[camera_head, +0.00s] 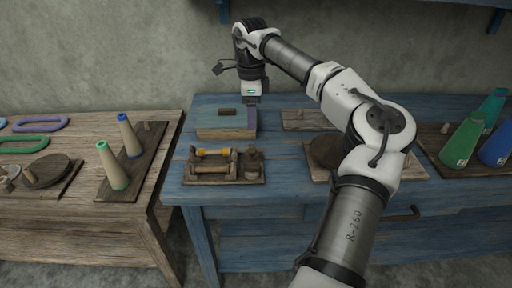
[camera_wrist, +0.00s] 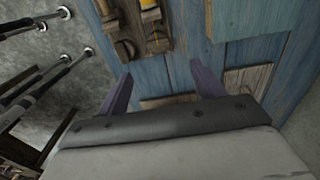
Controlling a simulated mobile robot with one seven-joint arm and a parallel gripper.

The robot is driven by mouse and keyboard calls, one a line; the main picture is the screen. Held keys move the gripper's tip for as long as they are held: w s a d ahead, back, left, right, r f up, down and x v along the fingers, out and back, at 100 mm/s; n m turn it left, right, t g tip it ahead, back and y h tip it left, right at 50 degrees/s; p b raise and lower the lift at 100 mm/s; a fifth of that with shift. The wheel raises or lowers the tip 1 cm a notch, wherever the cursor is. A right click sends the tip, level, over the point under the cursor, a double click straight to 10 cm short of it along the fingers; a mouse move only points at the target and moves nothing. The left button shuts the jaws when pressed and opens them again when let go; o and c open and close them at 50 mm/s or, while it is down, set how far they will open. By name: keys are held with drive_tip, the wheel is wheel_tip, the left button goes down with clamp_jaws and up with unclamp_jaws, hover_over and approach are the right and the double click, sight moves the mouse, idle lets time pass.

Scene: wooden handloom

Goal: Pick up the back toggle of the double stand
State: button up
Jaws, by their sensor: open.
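The double stand (camera_head: 190,180) is a dark wooden board near the front left of the blue table. Two crosswise bars lie on it: the back one (camera_head: 212,152) has yellow on it and the front one (camera_head: 210,169) is plain wood. I take the yellow one as the back toggle; both sit in their supports. My gripper (camera_head: 251,99) hangs at the back of the table, behind the stand. In the wrist view my gripper (camera_wrist: 162,76) has its two purple-grey fingers apart with nothing between them. Part of the stand (camera_wrist: 166,42) shows at the top there, cut off.
A box (camera_head: 215,132) with a small brown piece on top stands between stand and gripper. A round wooden knob (camera_head: 252,162) is on the stand's right. My arm covers part of the table. A second table (camera_head: 75,125) with cones stands left, across a gap.

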hover_over(251, 148)
wheel_tip(251, 148, down, 6)
drive_tip(key=shift+w+d, duration=0.1)
drive_tip(key=shift+w, duration=0.05)
drive_tip(key=shift+s+f+p, duration=0.2)
drive_tip(key=shift+f+p, duration=0.7)
drive_tip(key=shift+f, duration=1.75)
drive_tip(key=c, duration=1)
